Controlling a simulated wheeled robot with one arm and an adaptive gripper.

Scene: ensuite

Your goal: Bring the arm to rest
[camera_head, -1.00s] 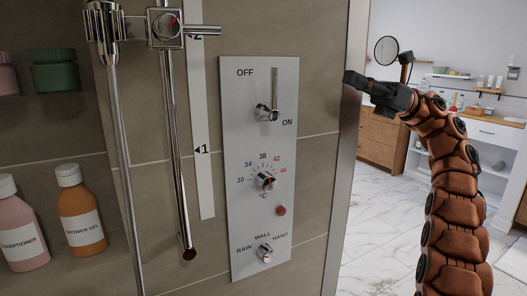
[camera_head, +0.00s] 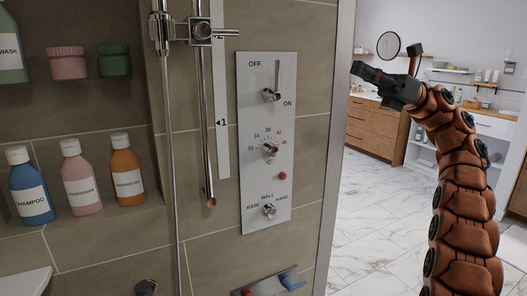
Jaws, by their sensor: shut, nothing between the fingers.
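My gripper (camera_head: 358,70) is at the upper right in the head view, shut and empty. It points left, toward the shower wall, and is apart from everything. My brown segmented arm rises from the lower right corner and bends left at the top. The shower control panel (camera_head: 248,180) is on the tiled wall to the left of my gripper. Its lever (camera_head: 275,85) sits between the OFF and ON marks. A temperature dial (camera_head: 270,150), a red button (camera_head: 283,176) and a RAIN/WALL/HAND selector (camera_head: 269,210) are below the lever.
Shampoo (camera_head: 29,190), conditioner (camera_head: 81,182) and shower gel (camera_head: 127,175) bottles stand in the wall niche at left. A chrome rail (camera_head: 206,120) runs beside the panel. A wooden cabinet (camera_head: 372,130) and round mirror (camera_head: 388,45) are beyond my gripper. The marble floor (camera_head: 370,205) is clear.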

